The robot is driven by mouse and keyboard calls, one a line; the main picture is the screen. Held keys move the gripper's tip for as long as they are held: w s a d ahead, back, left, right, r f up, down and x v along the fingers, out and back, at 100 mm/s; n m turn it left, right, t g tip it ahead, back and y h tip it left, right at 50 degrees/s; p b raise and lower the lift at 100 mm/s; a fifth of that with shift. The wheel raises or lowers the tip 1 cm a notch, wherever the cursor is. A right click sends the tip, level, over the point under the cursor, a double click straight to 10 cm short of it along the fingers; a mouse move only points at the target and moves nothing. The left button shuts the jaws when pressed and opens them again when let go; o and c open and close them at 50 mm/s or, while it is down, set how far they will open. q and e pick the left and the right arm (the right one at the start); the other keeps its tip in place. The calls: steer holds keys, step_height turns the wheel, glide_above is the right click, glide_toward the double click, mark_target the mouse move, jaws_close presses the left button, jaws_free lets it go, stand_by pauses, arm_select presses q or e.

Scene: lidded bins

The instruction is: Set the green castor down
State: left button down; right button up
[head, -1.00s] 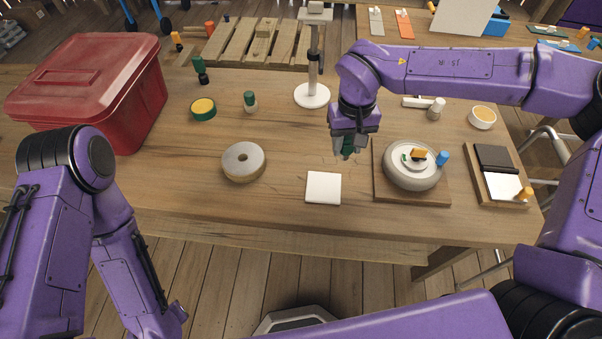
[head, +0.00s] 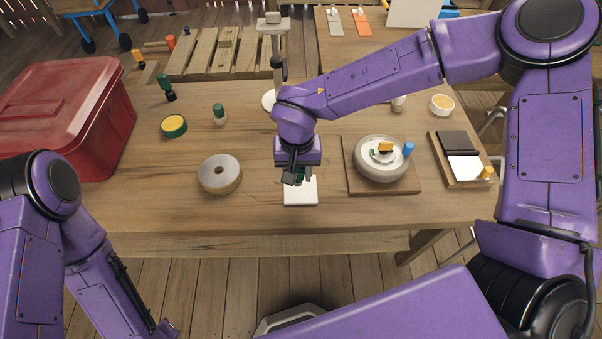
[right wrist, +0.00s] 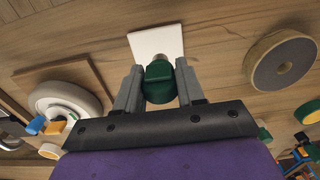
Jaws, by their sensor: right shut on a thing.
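My right gripper (head: 300,181) is over the white square tile (head: 300,198) near the front of the table. In the right wrist view its two fingers (right wrist: 160,88) are shut on the green castor (right wrist: 160,82), one on each side. The castor has a dark green top and a pale end that lies over the tile (right wrist: 153,38). In the head view the gripper mostly hides the castor. I cannot tell whether its pale end touches the tile. My left arm is at the lower left, with its gripper out of view.
A grey ring (head: 220,174) lies left of the tile.

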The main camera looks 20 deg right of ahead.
steer(key=f, duration=0.1)
steer(key=w+d+f, duration=0.1)
steer(key=f, duration=0.2)
steer(key=shift+w+d+f, duration=0.15)
steer(key=shift+w+f, duration=0.15)
steer(key=shift+f, duration=0.1)
steer(key=shift+w+f, duration=0.1)
steer(key=shift+f, duration=0.3)
steer(key=shift+f, duration=0.1)
steer(key=o, duration=1)
step_height(320, 180, up, 12)
